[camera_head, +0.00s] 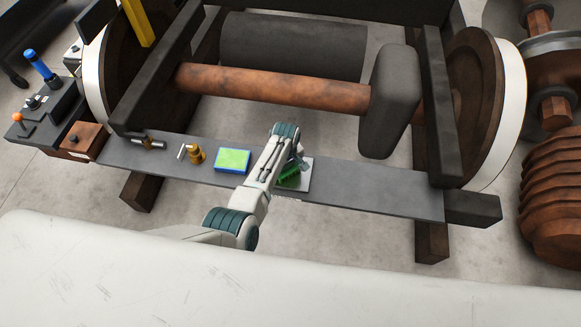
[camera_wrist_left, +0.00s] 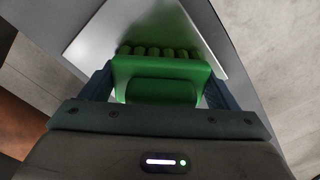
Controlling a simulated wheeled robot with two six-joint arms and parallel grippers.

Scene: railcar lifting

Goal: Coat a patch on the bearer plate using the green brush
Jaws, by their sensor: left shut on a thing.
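My left gripper (camera_head: 295,163) is shut on the green brush (camera_head: 288,176), partly hidden behind my arm in the head view. In the left wrist view my left gripper (camera_wrist_left: 157,90) has a finger on each side of the brush (camera_wrist_left: 160,68), and its bristle tufts point away from me over a pale square plate. This smooth plate, seemingly the bearer plate (camera_head: 303,184), lies on a long dark grey plank. It also fills the upper middle of the left wrist view (camera_wrist_left: 98,36). I cannot tell whether the bristles touch it. No coated patch is visible. My right gripper is out of view.
On the plank (camera_head: 380,194) stand a blue tray with a green-yellow top (camera_head: 232,160), a brass fitting (camera_head: 196,154) and a dark metal fitting (camera_head: 149,142). A wheelset with a rusty axle (camera_head: 270,86) lies behind. The plank's right part is clear.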

